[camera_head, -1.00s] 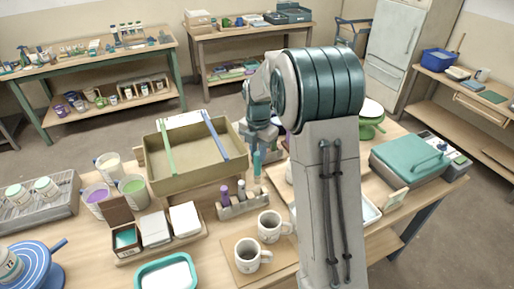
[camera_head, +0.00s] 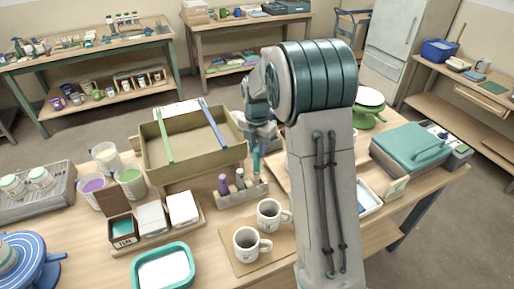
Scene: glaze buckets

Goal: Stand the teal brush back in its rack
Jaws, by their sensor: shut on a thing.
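The teal brush (camera_head: 256,160) is upright at the right end of the brush rack (camera_head: 244,191), its lower end at the rack's top. I cannot tell whether it is seated in a hole. My gripper (camera_head: 259,142) is around the brush's upper part and shut on it; its fingers are small and partly hidden by my arm. The rack is a grey-brown block on the table, with a purple brush (camera_head: 223,184) at its left and a grey-and-dark brush (camera_head: 240,178) in its middle.
A large olive basin (camera_head: 190,150) with two bars across it stands close left of my gripper. Two white mugs (camera_head: 247,243) stand on a board in front of the rack. A teal case (camera_head: 412,152) lies at the right. Buckets and boxes stand at the left.

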